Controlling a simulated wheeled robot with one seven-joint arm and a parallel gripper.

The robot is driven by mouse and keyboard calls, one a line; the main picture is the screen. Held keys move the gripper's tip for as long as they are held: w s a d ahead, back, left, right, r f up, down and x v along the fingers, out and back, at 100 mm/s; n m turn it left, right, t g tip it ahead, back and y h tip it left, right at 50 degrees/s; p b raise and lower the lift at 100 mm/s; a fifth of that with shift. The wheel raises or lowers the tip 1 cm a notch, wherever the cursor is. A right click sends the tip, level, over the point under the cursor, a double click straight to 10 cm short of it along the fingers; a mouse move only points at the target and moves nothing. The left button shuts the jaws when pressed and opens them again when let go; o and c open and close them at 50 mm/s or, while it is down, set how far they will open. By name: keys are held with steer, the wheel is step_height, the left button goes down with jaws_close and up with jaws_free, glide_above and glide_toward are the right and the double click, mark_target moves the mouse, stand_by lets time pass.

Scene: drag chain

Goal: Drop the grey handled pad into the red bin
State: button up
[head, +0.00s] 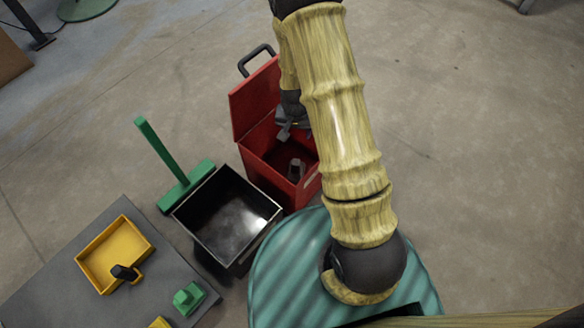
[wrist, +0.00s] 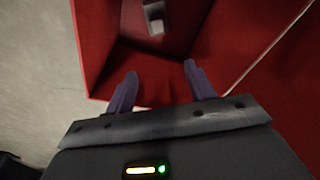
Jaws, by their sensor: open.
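The red bin (head: 270,170) stands on the floor with its lid raised and its top open. A small grey piece, seemingly the grey handled pad (head: 296,168), is inside it, low down; the wrist view also shows it (wrist: 155,18) in the bin, beyond the fingertips. My gripper (head: 290,132) is over the bin's opening, partly hidden by my arm. In the wrist view my gripper (wrist: 160,70) has its two purple fingers spread with nothing between them. The red bin's wall (wrist: 92,45) shows around them.
A black open box (head: 228,212) stands left of the red bin, with a green T-shaped tool (head: 172,165) beyond it. A grey table (head: 60,285) holds a yellow tray (head: 115,250) and a green block (head: 189,297). Floor on the right is clear.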

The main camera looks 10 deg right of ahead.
step_height(320, 180, up, 17)
steer(key=s+p, duration=0.2)
steer(key=p, duration=0.7)
steer(key=shift+a+r, duration=0.15)
steer(key=shift+a, duration=0.3)
steer(key=shift+w, duration=0.1)
steer(key=s+d+r+n+t+p, duration=0.1)
steer(key=s+r+n+p, duration=0.15)
steer(key=s+r, duration=0.55)
steer(key=s+r+n+p, duration=0.2)
steer(key=s+r+p, duration=0.25)
steer(key=r, duration=0.65)
step_height(320, 180, up, 37)
steer(key=p, duration=3.6)
steer(key=shift+y+p, duration=0.3)
steer(key=shift+p, duration=0.1)
steer(key=shift+r, duration=0.1)
steer(key=shift+c, duration=0.2)
